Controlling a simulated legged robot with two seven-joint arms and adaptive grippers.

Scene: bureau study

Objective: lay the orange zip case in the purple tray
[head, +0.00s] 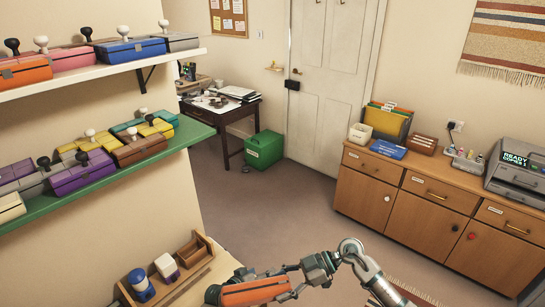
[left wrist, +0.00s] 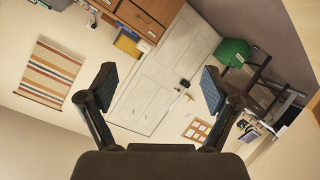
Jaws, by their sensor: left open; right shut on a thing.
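The orange zip case (head: 255,292) is at the lower middle of the head view, close to the camera, with a line along its side. My right gripper (head: 288,278) is at its right end, shut on it; the fingers are partly hidden. My left gripper (left wrist: 158,88) shows in the left wrist view with its two fingers wide apart and nothing between them. It faces the door, and that view is tipped over. I cannot make out a purple tray in either view; a purple box (head: 83,175) sits on the green shelf.
A white shelf (head: 95,75) and a green shelf (head: 185,140) at left hold several coloured boxes. A small wooden rack (head: 185,278) stands below them. A wooden sideboard (head: 400,205) is at right, a green box (head: 263,150) by the desk. The floor between is clear.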

